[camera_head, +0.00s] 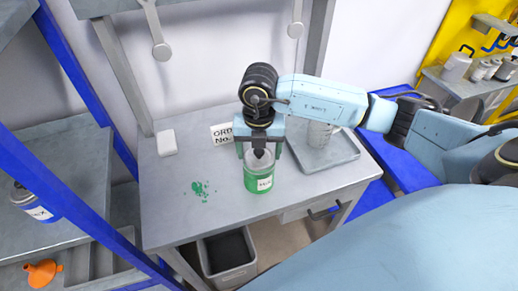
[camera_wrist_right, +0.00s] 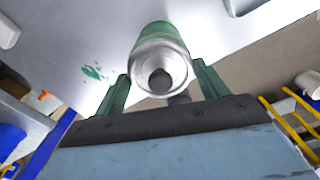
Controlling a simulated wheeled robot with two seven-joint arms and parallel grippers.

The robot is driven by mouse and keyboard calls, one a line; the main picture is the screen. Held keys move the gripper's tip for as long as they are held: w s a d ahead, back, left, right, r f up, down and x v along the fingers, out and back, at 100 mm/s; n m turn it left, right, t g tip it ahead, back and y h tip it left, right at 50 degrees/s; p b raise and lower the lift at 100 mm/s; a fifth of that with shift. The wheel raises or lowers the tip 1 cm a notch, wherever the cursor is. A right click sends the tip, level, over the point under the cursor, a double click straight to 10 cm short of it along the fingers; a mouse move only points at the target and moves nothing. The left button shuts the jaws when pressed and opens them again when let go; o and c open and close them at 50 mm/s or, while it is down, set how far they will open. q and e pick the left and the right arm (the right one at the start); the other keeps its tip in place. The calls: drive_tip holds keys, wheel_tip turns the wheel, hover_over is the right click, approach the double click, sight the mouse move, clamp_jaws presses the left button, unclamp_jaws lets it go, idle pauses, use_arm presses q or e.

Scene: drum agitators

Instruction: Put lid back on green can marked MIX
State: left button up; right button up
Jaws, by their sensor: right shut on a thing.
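The green can (camera_head: 259,181) with a white MIX label stands upright near the front of the grey table. My right gripper (camera_head: 259,153) comes down over the can's mouth from above, its two green fingers on either side of a silvery lid (camera_head: 259,159) with a dark knob. It is shut on the lid, which sits at the can's top; whether it is fully seated I cannot tell. In the right wrist view the lid (camera_wrist_right: 158,62) lies between the fingers (camera_wrist_right: 162,82), with the can's green wall (camera_wrist_right: 157,32) beyond. My left gripper is not in view.
Green spill marks (camera_head: 200,190) lie left of the can. A grey tray (camera_head: 345,153) with a metallic container (camera_head: 320,134) is behind right. A white sign (camera_head: 221,135) and white block (camera_head: 167,143) stand at the back. A grey bin (camera_head: 228,259) is below the front edge.

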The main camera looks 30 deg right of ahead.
drive_tip(key=o, duration=1)
drive_tip(key=shift+o, duration=0.3)
drive_tip(key=shift+r, duration=0.15)
drive_tip(key=shift+r+p, duration=2.55)
drive_tip(key=shift+r, duration=0.85)
clamp_jaws()
drive_tip(key=shift+f, duration=0.3)
